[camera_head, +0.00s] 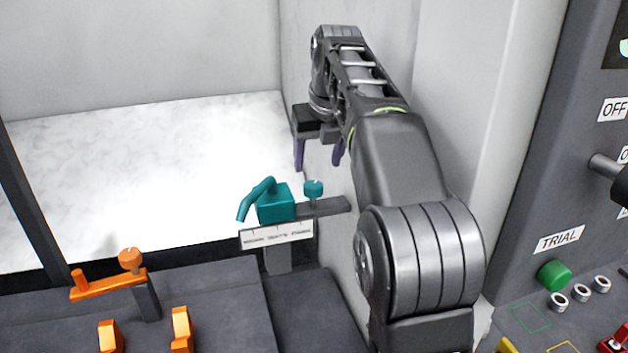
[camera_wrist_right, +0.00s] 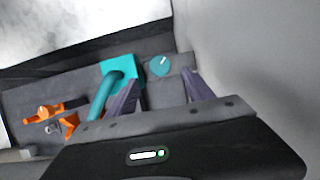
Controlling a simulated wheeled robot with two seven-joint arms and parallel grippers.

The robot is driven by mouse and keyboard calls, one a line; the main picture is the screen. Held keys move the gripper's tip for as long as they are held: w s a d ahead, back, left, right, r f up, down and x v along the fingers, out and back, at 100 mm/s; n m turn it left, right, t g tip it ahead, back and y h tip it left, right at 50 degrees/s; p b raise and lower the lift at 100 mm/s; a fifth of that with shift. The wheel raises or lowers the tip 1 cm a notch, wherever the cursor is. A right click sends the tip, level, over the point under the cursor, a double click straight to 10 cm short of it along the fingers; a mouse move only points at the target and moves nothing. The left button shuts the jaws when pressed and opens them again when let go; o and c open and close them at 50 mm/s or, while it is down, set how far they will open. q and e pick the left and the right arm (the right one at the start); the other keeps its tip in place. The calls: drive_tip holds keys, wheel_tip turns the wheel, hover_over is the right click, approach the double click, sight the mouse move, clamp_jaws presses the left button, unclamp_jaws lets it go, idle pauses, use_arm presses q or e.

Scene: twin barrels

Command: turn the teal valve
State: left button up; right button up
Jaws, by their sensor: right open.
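The teal valve is a block (camera_head: 276,203) with a bent spout (camera_head: 256,194) on its left and a small round knob (camera_head: 314,187) with a white mark on its right. In the right wrist view the block (camera_wrist_right: 121,72) and spout (camera_wrist_right: 103,97) are at left, and the knob (camera_wrist_right: 160,66) shows just past the gap between the fingertips. My right gripper (camera_head: 318,158) is open and empty, its purple fingers pointing down, apart from the knob and behind it in the head view. It also shows in the right wrist view (camera_wrist_right: 162,83). My left gripper is not seen.
A pale wall stands close to the right of my right arm. An orange valve (camera_head: 110,284) and orange brackets (camera_head: 181,330) are at front left. A dark panel with a green button (camera_head: 554,275) is at right. The white marbled surface (camera_head: 130,170) at left is clear.

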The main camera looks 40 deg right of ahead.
sight(313, 185)
drive_tip(key=b+x, duration=0.5)
drive_tip(key=x, duration=0.2)
drive_tip(key=shift+s+d, duration=0.1)
drive_tip(key=shift+s, duration=0.05)
drive_tip(key=shift+f, duration=0.4)
drive_tip(key=shift+w, duration=0.25)
clamp_jaws()
